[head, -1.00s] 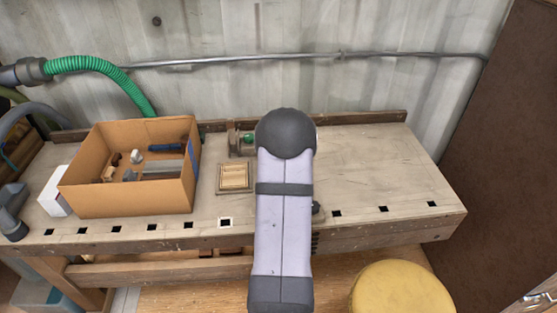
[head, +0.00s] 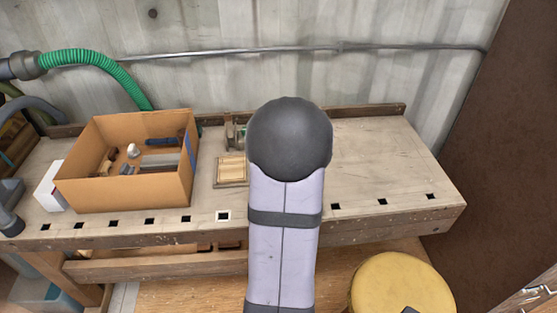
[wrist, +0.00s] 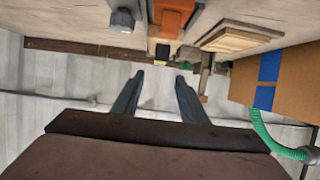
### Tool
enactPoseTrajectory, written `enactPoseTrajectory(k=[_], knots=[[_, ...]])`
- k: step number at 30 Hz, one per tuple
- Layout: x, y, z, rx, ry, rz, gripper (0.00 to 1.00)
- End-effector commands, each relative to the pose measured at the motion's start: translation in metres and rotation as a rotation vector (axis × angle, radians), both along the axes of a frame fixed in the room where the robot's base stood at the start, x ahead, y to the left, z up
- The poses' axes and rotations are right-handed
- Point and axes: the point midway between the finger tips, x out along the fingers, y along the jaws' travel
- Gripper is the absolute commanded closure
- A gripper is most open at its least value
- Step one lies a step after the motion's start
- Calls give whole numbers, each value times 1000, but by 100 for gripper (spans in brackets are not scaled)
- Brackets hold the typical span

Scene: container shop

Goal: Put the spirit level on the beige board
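The beige board (head: 230,169) lies on the workbench, right of the cardboard box, its right edge close to my arm. It also shows in the wrist view (wrist: 236,37). I cannot surely pick out the spirit level. A blue bar (head: 164,142) and a grey bar lie in the box. An orange object (wrist: 174,18) and a small yellow-and-black one (wrist: 162,55) lie beyond my fingertips in the wrist view. My gripper (wrist: 158,76) is open, with nothing seen held between its fingers. In the head view my arm hides it.
The cardboard box (head: 125,193) stands on the left of the workbench (head: 385,160), with a white box (head: 50,187) beside it. A green hose (head: 110,73) hangs behind. The bench's right side is clear. A yellow stool (head: 400,285) stands in front.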

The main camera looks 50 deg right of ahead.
Motion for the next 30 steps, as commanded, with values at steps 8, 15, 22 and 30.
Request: enactPoseTrajectory(k=[8,15,22,30], knots=[[0,2,0,3,3,2,61],[22,41,-15,72,98,78,61],[44,153,-49,232,371,271,61],[-6,300,-70,389,783,526,61]])
